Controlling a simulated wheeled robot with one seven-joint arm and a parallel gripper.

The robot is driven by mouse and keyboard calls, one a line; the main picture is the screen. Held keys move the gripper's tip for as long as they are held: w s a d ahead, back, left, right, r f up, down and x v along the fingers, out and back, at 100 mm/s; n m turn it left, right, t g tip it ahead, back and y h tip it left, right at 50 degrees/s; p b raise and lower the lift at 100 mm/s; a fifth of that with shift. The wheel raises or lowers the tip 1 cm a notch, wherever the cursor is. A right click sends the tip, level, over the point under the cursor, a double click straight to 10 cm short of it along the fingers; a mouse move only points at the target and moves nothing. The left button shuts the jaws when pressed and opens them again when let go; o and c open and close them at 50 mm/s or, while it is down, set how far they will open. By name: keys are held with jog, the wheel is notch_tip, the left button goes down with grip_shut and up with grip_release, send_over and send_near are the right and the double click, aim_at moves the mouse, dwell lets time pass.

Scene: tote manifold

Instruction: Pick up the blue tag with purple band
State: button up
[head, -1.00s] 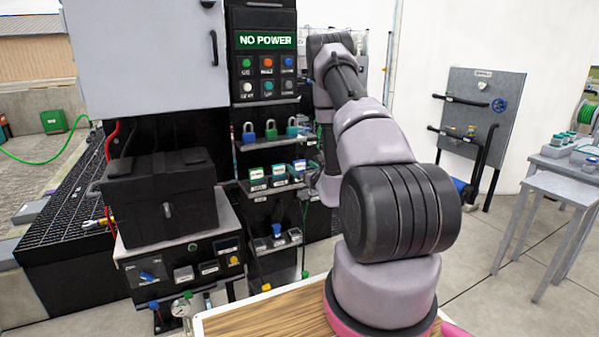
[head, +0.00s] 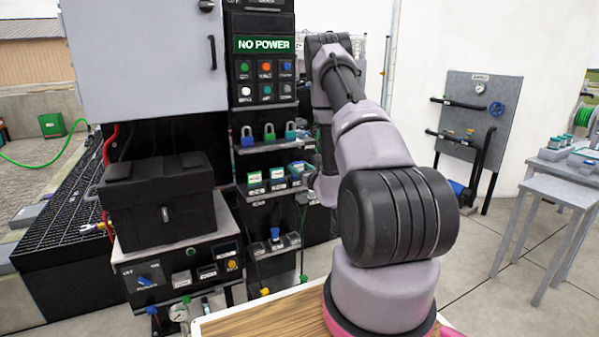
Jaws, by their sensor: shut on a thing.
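The tag shelf (head: 262,195) holds a row of small tags with pale labels. The blue tag (head: 300,168) is at the right end of this row, slightly tilted. Its purple band cannot be made out at this size. My gripper (head: 309,181) is at the right end of the shelf, small and partly hidden behind my arm. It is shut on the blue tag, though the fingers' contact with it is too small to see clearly.
Two green-and-white tags (head: 255,179) stand left of the blue one. Padlocks (head: 269,132) sit on the shelf above, under the NO POWER panel (head: 264,44). A lower holder (head: 275,243) is below. A black box (head: 158,200) stands left.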

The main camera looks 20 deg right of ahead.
notch_tip(320, 180, up, 17)
dwell(0.4)
dwell(0.9)
